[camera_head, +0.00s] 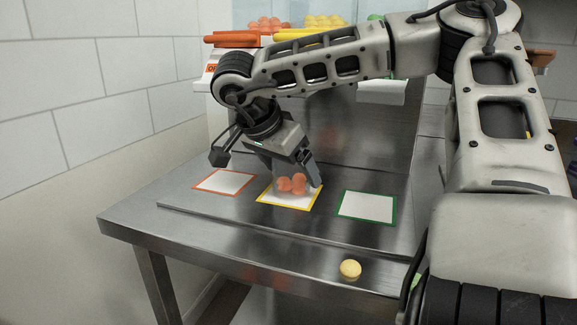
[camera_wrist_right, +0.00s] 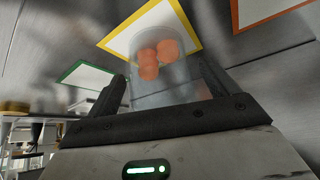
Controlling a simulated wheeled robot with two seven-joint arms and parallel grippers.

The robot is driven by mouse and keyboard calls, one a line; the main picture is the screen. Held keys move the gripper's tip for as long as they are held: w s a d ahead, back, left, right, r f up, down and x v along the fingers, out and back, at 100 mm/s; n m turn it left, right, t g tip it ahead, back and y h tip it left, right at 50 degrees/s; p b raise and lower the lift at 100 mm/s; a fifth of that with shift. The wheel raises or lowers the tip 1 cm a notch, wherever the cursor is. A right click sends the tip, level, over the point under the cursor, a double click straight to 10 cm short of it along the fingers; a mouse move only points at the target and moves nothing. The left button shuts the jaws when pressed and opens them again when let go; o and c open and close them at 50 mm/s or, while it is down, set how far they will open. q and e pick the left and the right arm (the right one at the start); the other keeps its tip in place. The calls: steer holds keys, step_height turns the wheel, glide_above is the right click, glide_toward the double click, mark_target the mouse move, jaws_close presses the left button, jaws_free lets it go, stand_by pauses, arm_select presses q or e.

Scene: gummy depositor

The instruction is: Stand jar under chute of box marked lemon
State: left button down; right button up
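A clear jar (camera_head: 291,187) with several orange gummies in it is upright at the yellow-bordered pad (camera_head: 269,197). My right gripper (camera_head: 292,172) reaches down over it, with its fingers on both sides. In the right wrist view the jar (camera_wrist_right: 166,88) sits between the fingers of my right gripper (camera_wrist_right: 166,72), which appear closed against its walls. The yellow-bordered pad (camera_wrist_right: 118,42) shows under and beside the jar. The yellow box (camera_head: 285,37) stands at the back above this pad; my arm hides its label and chute. My left gripper is out of view.
An orange-bordered pad (camera_head: 224,181) lies left and a green-bordered pad (camera_head: 367,207) right, both empty. The orange box (camera_head: 230,41) is at the back left. A round yellow piece (camera_head: 350,269) rests near the steel table's (camera_head: 200,244) front edge.

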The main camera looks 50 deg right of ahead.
steer(key=shift+r, duration=0.25)
steer(key=a, duration=0.4)
steer(key=w+a, duration=0.1)
steer(key=a, duration=0.3)
steer(key=a+r, duration=0.1)
steer(key=a, duration=0.3)
steer(key=shift+w+a, duration=0.2)
steer(key=shift+a, duration=0.15)
